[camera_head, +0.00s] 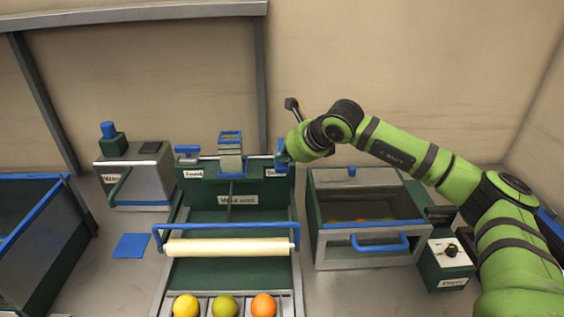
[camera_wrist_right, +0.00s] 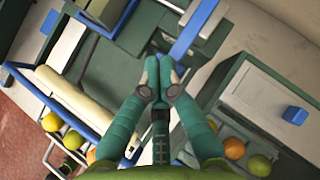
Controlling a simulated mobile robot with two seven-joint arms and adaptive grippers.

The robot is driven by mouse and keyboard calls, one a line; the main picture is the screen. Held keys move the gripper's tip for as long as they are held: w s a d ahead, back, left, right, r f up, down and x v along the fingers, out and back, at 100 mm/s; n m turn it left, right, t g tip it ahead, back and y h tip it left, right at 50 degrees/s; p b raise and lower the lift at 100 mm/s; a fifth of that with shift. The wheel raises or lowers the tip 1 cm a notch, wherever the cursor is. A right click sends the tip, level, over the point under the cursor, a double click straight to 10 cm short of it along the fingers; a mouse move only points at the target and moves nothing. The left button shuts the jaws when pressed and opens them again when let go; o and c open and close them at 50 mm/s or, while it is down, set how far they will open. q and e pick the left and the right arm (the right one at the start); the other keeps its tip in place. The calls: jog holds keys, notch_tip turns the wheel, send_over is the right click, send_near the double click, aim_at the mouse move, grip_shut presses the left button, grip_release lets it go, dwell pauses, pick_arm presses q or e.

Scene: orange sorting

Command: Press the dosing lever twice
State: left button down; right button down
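A green sorting machine (camera_head: 225,190) stands in the middle of the head view. A blue lever (camera_head: 281,153) is at the right end of its back panel, above a small white label (camera_head: 276,173) too small to read surely. A second blue lever (camera_head: 188,151) is at the left end. My right gripper (camera_head: 286,152) is at the right lever, its fingers mostly hidden there. In the right wrist view its two teal fingers (camera_wrist_right: 159,68) are together, with nothing seen between them. Their tips are close to a blue bar (camera_wrist_right: 194,30); I cannot tell whether they touch.
A yellow, a green and an orange fruit (camera_head: 263,305) lie in front compartments. A cream roller (camera_head: 228,247) and blue bar cross the machine. A glass-topped box (camera_head: 367,258) with a blue handle stands to the right, a knob box (camera_head: 446,262) beyond it. A metal dispenser (camera_head: 140,185) stands left.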

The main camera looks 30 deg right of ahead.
jog(key=shift+f+b, duration=0.75)
jog(key=shift+f, duration=0.1)
dwell(0.5)
jog(key=shift+r, duration=0.15)
dwell(0.4)
jog(key=shift+r+p, duration=0.8)
jog(key=shift+r, duration=0.9)
jog(key=shift+r, duration=0.1)
jog(key=shift+r+p, duration=1.45)
jog(key=shift+r, duration=1)
jog(key=shift+f, duration=0.1)
